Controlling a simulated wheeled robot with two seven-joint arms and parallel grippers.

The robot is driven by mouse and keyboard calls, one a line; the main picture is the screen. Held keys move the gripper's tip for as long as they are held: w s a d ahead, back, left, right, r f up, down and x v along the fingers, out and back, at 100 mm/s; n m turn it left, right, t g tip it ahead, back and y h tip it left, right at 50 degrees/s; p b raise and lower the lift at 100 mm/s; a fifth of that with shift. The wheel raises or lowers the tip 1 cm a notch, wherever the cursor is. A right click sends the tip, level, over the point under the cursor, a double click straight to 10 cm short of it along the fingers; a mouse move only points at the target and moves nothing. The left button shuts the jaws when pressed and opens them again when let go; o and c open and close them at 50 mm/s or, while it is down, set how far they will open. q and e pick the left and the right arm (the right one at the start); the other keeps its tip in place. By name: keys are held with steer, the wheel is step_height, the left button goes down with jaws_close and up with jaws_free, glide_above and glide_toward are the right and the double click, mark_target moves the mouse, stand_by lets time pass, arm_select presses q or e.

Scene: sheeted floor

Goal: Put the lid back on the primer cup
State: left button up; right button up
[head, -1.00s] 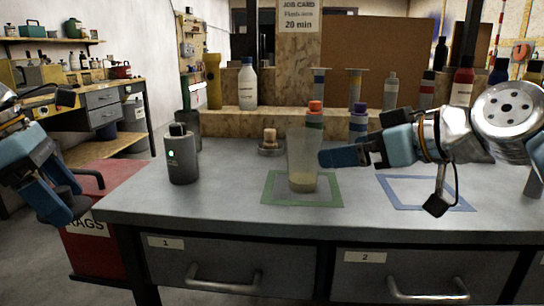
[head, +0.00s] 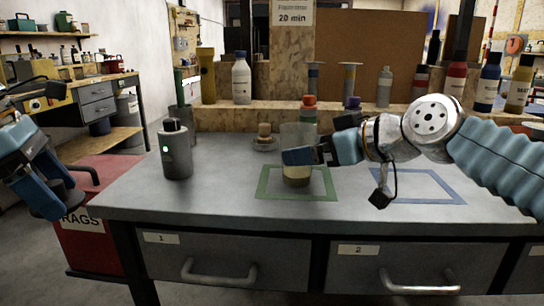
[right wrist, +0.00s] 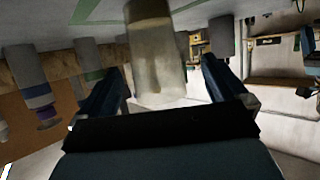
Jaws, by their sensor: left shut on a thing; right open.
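The primer cup (head: 297,133) is a tall translucent cup with beige contents at its bottom. It stands upright inside the green square outline on the bench. My right gripper (head: 303,155) reaches in from the right and its fingers overlap the cup in the head view. In the right wrist view the cup (right wrist: 155,65) stands between the open fingers of that gripper, with a gap visible on either side.
A grey canister (head: 176,152) stands on the bench left of the cup. A small tan piece on a round base (head: 265,140) sits behind the cup. Bottles line the back ledge. A blue square outline (head: 414,186) on the right is empty. A red rags bin (head: 82,240) is at left.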

steer(key=shift+w+p+x, duration=0.2)
steer(key=shift+p+x, duration=0.2)
steer(key=shift+x, duration=2.2)
steer(key=shift+d+r, duration=0.1)
steer(key=shift+d, duration=0.05)
steer(key=shift+c, duration=0.2)
steer(key=c, duration=1)
